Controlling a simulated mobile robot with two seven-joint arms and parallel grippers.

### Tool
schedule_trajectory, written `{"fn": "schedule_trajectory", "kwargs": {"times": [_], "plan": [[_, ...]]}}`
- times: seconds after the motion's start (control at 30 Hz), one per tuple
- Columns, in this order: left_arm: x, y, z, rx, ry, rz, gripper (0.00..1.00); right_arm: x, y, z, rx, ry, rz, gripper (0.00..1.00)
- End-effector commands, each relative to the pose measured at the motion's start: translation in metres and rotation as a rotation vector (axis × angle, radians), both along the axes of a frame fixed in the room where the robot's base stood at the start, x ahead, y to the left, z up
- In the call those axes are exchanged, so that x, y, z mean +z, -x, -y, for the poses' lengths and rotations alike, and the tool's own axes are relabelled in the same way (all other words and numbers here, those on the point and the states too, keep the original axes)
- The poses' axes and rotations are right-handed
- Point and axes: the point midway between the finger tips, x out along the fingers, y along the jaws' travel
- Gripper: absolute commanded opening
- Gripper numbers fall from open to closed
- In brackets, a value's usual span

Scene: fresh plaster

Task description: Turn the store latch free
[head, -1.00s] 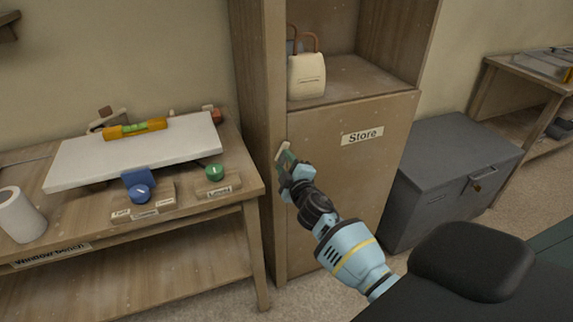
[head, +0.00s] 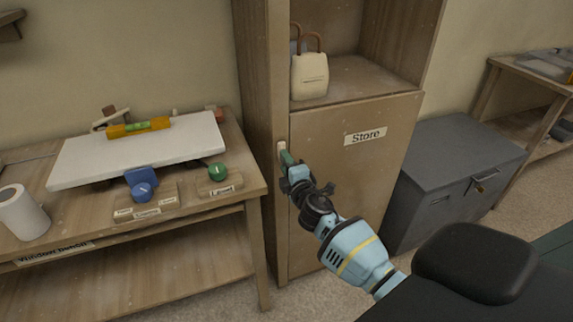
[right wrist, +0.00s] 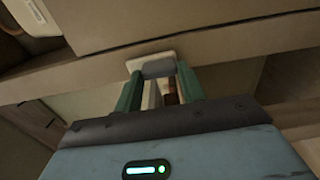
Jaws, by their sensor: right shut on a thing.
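The store latch (head: 281,149) is a small pale piece at the left edge of the Store door (head: 345,190), by the cabinet's side post. In the head view it stands about upright. My right gripper (head: 287,159) has green fingers and is shut on the latch. In the right wrist view the pale latch (right wrist: 140,64) shows at the fingertips, with a grey part between the fingers of the gripper (right wrist: 160,78). The fingers hide part of the latch. The Store door looks closed. My left gripper is not in view.
A cream bag (head: 310,76) stands on the open shelf above the door. A workbench (head: 238,197) with a white board (head: 100,160) and blue and green knobs is at left. A grey chest (head: 450,165) stands close at the cabinet's right.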

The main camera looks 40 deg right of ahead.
Motion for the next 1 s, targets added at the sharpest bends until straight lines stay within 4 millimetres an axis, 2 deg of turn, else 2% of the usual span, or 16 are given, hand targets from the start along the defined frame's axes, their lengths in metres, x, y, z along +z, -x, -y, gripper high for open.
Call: {"fn": "schedule_trajectory", "kwargs": {"times": [0.27, 0.3, 0.47, 0.77, 1.0], "plan": [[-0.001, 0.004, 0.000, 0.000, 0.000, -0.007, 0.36, -0.001, 0.000, 0.000, -0.001, 0.006, -0.002, 0.17], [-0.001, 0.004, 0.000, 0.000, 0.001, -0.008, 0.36, -0.001, 0.000, 0.000, -0.001, 0.006, -0.002, 0.42], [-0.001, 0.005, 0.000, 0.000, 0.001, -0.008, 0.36, -0.001, 0.000, 0.000, 0.000, 0.004, -0.002, 0.62], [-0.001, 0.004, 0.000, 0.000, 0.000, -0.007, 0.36, 0.000, 0.001, 0.000, 0.000, 0.002, 0.000, 0.62], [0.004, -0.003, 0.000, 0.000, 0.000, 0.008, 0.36, 0.000, 0.025, -0.006, 0.001, 0.001, 0.000, 0.62]]}}
